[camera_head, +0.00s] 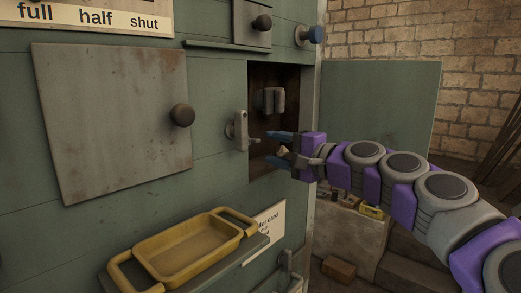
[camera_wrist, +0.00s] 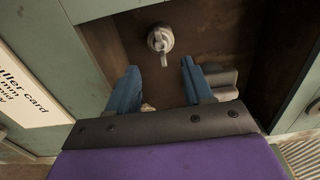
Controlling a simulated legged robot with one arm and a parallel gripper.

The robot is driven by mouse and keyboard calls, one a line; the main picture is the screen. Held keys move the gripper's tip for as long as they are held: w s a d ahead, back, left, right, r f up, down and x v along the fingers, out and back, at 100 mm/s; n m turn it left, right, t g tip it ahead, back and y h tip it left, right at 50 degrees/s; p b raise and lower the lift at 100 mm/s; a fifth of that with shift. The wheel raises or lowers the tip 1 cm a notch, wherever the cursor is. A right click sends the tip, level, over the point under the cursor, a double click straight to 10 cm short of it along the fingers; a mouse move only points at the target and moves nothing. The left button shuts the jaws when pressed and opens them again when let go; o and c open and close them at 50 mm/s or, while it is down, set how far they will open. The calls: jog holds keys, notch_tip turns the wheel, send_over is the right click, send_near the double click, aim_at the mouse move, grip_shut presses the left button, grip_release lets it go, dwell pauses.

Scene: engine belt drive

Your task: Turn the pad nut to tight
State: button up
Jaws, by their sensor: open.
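My gripper (camera_head: 269,147) is open at the mouth of a dark recess in the green cabinet, its blue fingers pointing inward. The wrist view shows the open fingers (camera_wrist: 160,68) apart, with a round grey metal fitting (camera_wrist: 160,40) on the recess wall beyond the tips. A short tab hangs from this fitting; no finger touches it. A small pale piece (camera_head: 283,151) shows between the fingers, also in the wrist view (camera_wrist: 148,107); its contact with them is unclear. A grey block (camera_head: 273,100) sits higher in the recess. No label shows which part is the pad nut.
A grey lever handle (camera_head: 240,132) stands at the recess's left edge, close to my fingers. A yellow tray (camera_head: 190,250) rests on a shelf below left. A grey panel with a dark knob (camera_head: 182,115) is at left. An open green door (camera_head: 385,105) stands right, behind my arm.

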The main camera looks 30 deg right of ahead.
jog(key=b+v, duration=0.1)
jog(key=v, duration=0.9)
jog(key=shift+s+d+b, duration=0.2)
jog(key=shift+d+b, duration=0.1)
jog(key=shift+b, duration=0.05)
jog(key=shift+a+f, duration=0.1)
